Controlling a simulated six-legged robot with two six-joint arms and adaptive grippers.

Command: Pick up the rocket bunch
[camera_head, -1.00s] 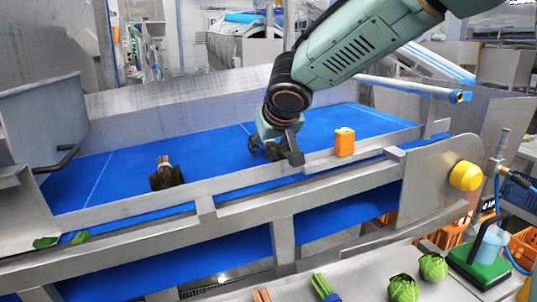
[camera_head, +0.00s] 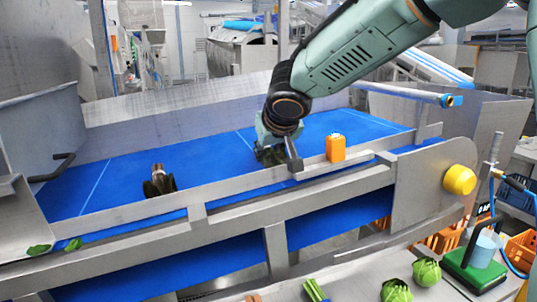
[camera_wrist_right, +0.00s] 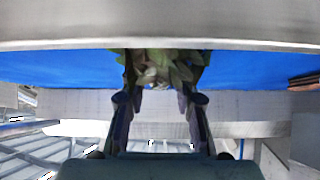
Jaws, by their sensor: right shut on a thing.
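The rocket bunch (camera_head: 268,157), a dark green leafy bunch, is at my right gripper (camera_head: 278,150) over the blue belt, behind the near metal rail. In the right wrist view the leaves (camera_wrist_right: 160,66) show between and beyond the two fingertips (camera_wrist_right: 160,92). My right gripper is shut on it. The fingers hide part of the bunch, and I cannot tell whether it still touches the belt. My left gripper is not in view.
Another dark-leaved bunch (camera_head: 158,183) with pale reddish stems lies on the belt (camera_head: 112,178) to the left. An orange block (camera_head: 335,148) stands by the near rail (camera_head: 240,182) at right. Cabbages (camera_head: 426,271) and a green scale (camera_head: 474,268) are on the front counter.

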